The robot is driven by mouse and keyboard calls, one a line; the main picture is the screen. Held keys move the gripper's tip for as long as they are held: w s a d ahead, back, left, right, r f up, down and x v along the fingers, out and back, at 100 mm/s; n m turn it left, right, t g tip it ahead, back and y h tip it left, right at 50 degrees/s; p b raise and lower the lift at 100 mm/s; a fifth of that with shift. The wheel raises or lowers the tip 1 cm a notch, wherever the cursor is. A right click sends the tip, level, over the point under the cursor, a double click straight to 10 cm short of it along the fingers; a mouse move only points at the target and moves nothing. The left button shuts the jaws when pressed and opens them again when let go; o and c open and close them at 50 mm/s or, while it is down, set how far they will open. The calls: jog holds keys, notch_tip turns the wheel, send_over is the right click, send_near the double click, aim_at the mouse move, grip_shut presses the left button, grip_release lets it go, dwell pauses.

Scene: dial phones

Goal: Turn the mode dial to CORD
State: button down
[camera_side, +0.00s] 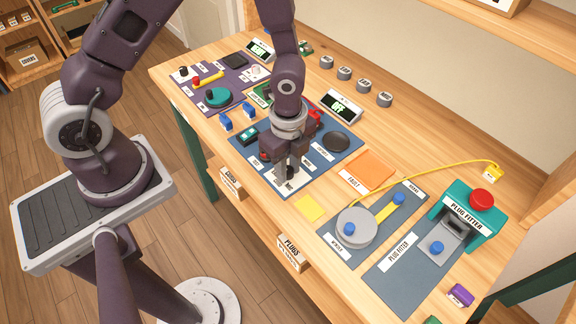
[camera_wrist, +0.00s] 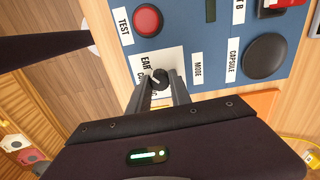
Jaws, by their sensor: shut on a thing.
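The mode dial is a small black knob (camera_wrist: 160,79) on a white label plate (camera_wrist: 170,58), on the blue test panel (camera_wrist: 190,25). My gripper (camera_wrist: 160,88) is shut on the knob, with one finger on each side. A pale pointer line shows on the knob's top, angled toward the plate's printed words. The words read partly as "EAR" and "CO"; the fingers cover the rest, so the exact setting cannot be read. A MODE label (camera_wrist: 198,69) lies right of the plate. In the side view my gripper (camera_side: 290,170) points down at the panel's front corner.
A red TEST button (camera_wrist: 147,19) and a round black capsule pad (camera_wrist: 265,56) flank the dial. In the side view, a display (camera_side: 341,106) stands behind the panel. An orange FAULT mat (camera_side: 366,168) and a yellow note (camera_side: 309,208) lie to the right.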

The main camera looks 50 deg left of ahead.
jog(key=n, duration=0.5)
jog(key=shift+w+n, duration=0.1)
jog(key=shift+n, duration=2.2)
jog(key=c, duration=1.2)
grip_release()
jog(key=shift+o, duration=0.2)
